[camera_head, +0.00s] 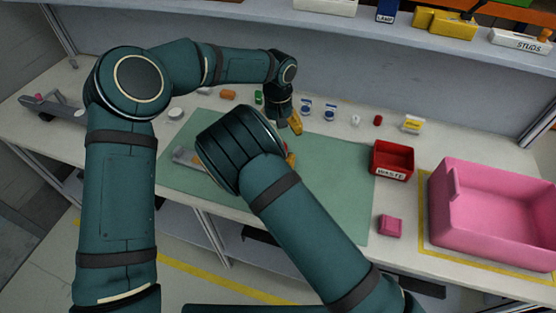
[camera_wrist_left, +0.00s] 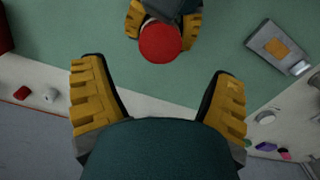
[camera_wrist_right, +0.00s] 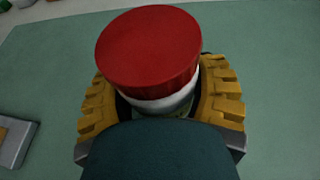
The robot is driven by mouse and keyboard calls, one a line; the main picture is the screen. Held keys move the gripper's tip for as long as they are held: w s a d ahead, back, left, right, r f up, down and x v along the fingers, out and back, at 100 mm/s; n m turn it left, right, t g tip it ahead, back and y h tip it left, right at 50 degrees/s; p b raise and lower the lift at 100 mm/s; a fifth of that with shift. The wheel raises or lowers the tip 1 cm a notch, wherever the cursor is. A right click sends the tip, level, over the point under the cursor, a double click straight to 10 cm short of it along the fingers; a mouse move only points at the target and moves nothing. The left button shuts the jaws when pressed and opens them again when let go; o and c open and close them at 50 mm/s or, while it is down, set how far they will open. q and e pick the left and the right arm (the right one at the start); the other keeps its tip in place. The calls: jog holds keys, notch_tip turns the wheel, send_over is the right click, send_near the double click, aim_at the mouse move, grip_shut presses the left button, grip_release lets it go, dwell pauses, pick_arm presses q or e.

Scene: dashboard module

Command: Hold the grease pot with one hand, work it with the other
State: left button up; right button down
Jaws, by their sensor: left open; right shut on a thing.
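The grease pot has a red lid (camera_wrist_right: 148,50) above a white rim (camera_wrist_right: 165,102). My right gripper (camera_wrist_right: 160,95) is shut around its body, below the lid. In the left wrist view the lid (camera_wrist_left: 160,43) shows at the top centre, between the yellow fingers of my right gripper. My left gripper (camera_wrist_left: 158,78) is open and empty, its fingers apart on either side, short of the lid and not touching it. In the head view my left gripper (camera_head: 295,122) points down over the back of the mat. My right forearm hides most of the pot and right gripper there.
A grey block with an orange patch (camera_wrist_left: 280,47) lies on the green mat (camera_head: 340,190). A red waste bin (camera_head: 392,160), a pink block (camera_head: 390,226) and a large pink crate (camera_head: 495,210) stand right. Several small parts line the back. The mat's right part is clear.

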pick_arm(q)
jog(key=shift+r+n, duration=0.35)
jog(key=shift+n, duration=0.45)
jog(key=shift+f, duration=0.1)
jog(key=shift+f, duration=3.95)
jog(key=c, duration=1.3)
